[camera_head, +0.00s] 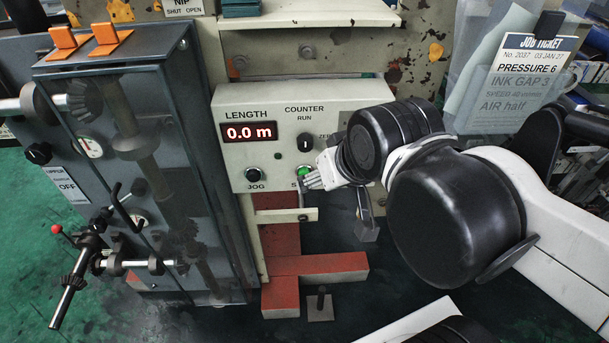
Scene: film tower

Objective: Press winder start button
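The winder's control panel (285,108) is a cream box with a red display reading 0.0 m under the word LENGTH. A green button (303,171) sits at its lower right. The label below the button starts with S and is otherwise hidden by my gripper. My gripper (314,180) is at the button's lower right edge and overlaps part of it. I cannot tell whether it touches the button or is slightly in front. Its fingers are small and partly hidden by my wrist, so their opening is unclear.
A black JOG button (252,174) is left of the green one. A black COUNTER RUN knob (305,143) is above. A bracket (286,216) juts out below the panel. A glass-fronted gear cabinet (150,170) stands left. A job ticket (512,85) hangs at right.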

